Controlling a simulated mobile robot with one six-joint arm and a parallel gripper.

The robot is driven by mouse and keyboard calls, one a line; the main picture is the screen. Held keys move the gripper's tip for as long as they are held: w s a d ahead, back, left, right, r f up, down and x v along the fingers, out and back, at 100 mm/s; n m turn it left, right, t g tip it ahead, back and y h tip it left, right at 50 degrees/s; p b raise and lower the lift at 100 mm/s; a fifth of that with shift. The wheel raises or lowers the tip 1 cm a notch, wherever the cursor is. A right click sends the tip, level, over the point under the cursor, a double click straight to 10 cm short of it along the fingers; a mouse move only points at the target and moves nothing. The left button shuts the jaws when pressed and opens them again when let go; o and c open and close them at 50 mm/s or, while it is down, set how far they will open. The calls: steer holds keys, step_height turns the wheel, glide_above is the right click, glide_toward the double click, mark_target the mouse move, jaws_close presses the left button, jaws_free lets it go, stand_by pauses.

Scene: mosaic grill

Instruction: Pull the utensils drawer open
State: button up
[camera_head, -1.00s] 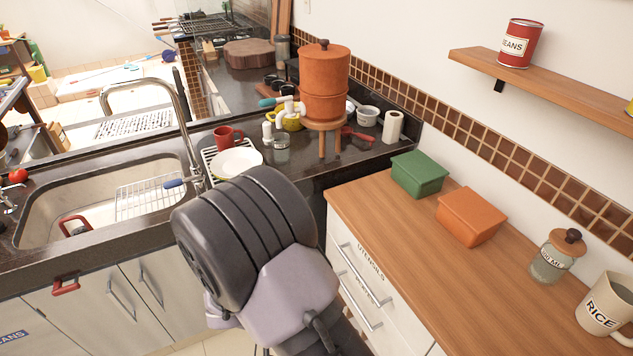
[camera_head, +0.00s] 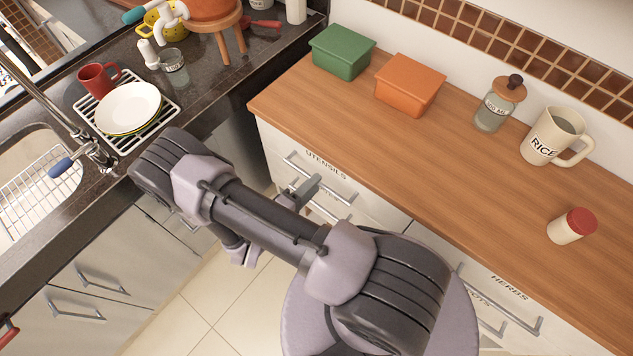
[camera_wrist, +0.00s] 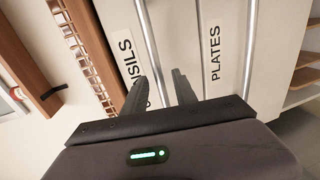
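The utensils drawer (camera_head: 369,201) is the white top drawer under the left end of the wooden counter, and it looks closed. Its silver bar handle (camera_head: 322,182) runs below the UTENSILS label. In the wrist view the handle (camera_wrist: 150,45) runs between my two dark fingers, beside the UTENSILS label (camera_wrist: 125,55). My gripper (camera_wrist: 160,76) is open, its fingers apart on either side of the bar. In the head view my gripper (camera_head: 303,190) is close to the drawer front, partly hidden by my arm. I cannot tell whether the fingers touch the handle.
The PLATES drawer (camera_wrist: 214,85) is directly below. A HERBS drawer (camera_head: 500,292) is to the right. Green (camera_head: 341,54) and orange (camera_head: 409,86) boxes, a jar (camera_head: 493,110), a RICE pitcher (camera_head: 550,138) and a red-lidded shaker (camera_head: 570,227) stand on the counter. Tiled floor (camera_head: 235,310) is clear.

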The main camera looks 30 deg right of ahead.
steer(key=shift+x, duration=1.25)
steer(key=shift+w, duration=0.1)
steer(key=shift+c, duration=0.2)
jaws_close()
